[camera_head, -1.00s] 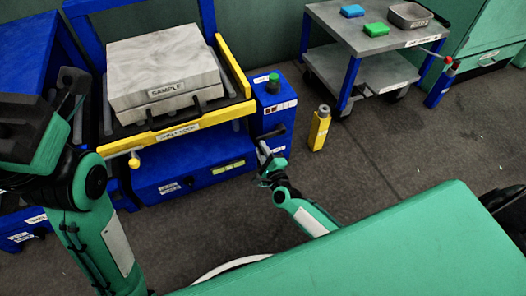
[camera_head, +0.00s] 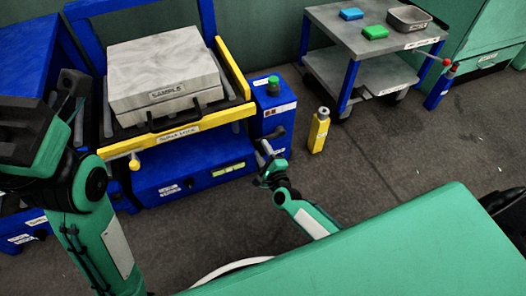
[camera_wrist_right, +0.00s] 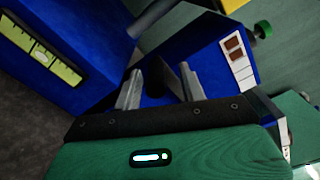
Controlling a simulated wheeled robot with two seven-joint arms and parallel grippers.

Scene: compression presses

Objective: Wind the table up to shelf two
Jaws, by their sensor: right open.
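The press table (camera_head: 190,128) is the yellow-edged platform in the blue frame, and a grey marbled block labelled SAMPLE (camera_head: 165,70) sits on it. A dark crank handle (camera_head: 275,132) sticks out at the press's lower right. My right gripper (camera_head: 266,150) is beside this handle. In the right wrist view my right gripper (camera_wrist_right: 160,88) is open, with a dark handle part (camera_wrist_right: 170,76) showing between its two grey fingers; contact cannot be told. A yellow-green scale strip (camera_head: 228,169) is on the blue base. My left gripper (camera_head: 72,88) is at the far left, its jaws unclear.
A blue control box with a green button (camera_head: 273,80) stands right of the table. A yellow bottle-like post (camera_head: 318,132) stands on the floor. A grey cart (camera_head: 350,30) with blue and green blocks and a tray is behind. Open floor lies at right.

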